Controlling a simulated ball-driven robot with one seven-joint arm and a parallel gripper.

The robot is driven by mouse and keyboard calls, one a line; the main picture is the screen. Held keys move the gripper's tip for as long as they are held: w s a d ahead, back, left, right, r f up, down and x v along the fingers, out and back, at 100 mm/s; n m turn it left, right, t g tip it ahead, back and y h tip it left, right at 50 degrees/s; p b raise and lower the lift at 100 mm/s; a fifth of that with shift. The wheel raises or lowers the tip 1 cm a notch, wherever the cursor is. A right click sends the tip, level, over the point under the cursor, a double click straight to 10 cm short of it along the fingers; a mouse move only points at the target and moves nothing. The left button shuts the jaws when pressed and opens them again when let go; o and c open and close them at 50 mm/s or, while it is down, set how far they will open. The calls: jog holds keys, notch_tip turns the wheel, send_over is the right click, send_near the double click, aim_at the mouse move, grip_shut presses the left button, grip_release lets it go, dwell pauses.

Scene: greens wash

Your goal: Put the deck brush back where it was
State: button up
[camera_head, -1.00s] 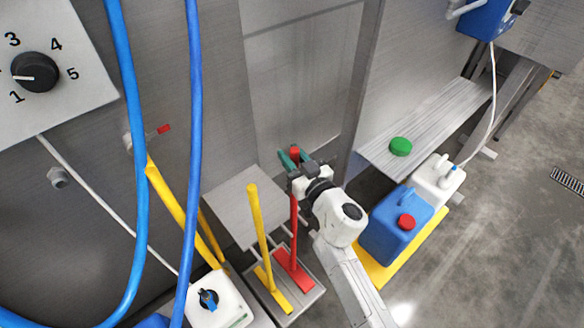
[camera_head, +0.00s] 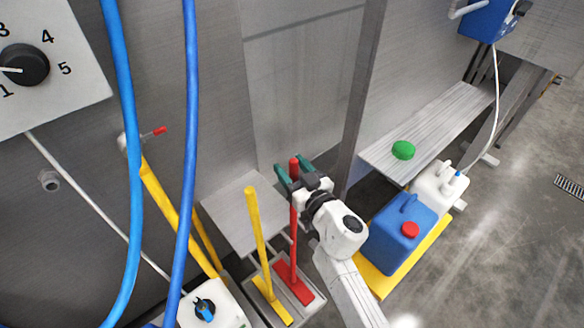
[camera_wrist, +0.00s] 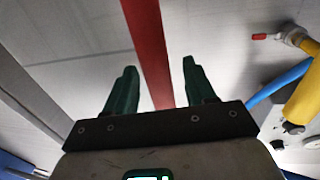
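The red deck brush (camera_head: 293,226) stands nearly upright, its red head (camera_head: 294,283) down in a grey tray (camera_head: 315,303). Its handle also crosses the wrist view (camera_wrist: 148,45). My gripper (camera_head: 293,170) is near the top of the handle. In the wrist view, the green fingers of my gripper (camera_wrist: 158,70) are apart, with the handle passing between them and gaps on both sides. A yellow brush (camera_head: 258,230) stands just left of the red one in the same tray.
A blue jerrycan (camera_head: 390,240) and a white jerrycan (camera_head: 432,190) stand on a yellow base (camera_head: 425,243) at right. Blue hoses (camera_head: 190,120) hang at left. A green lid (camera_head: 403,150) lies on a grey shelf (camera_head: 445,115).

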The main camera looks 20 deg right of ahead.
jog(key=shift+r, duration=0.15)
jog(key=s+d, duration=0.1)
jog(key=s, duration=1.1)
jog(key=shift+d, duration=0.4)
jog(key=s+d+f+m+g+h, duration=0.3)
jog(key=s+d+g+h, duration=0.1)
jog(key=d, duration=0.2)
jog(key=s+d+f+m+g+h, duration=0.2)
jog(key=s+d+f+g+h, duration=0.15)
jog(key=d, duration=0.35)
jog(key=s+a+f+n+g+y, duration=0.1)
jog(key=s+a+f+g, duration=0.1)
jog(key=s, duration=0.4)
jog(key=s+a+f+n+g+y, duration=0.1)
jog(key=s+a+f+g+y, duration=0.1)
jog(key=s+g, duration=0.2)
jog(key=s+a+f+g+y, duration=0.1)
jog(key=s+a+f+g, duration=0.1)
jog(key=s, duration=0.7)
jog(key=shift+a+f+n+g, duration=0.15)
jog(key=shift+a+n+g, duration=0.3)
jog(key=shift+g, duration=0.3)
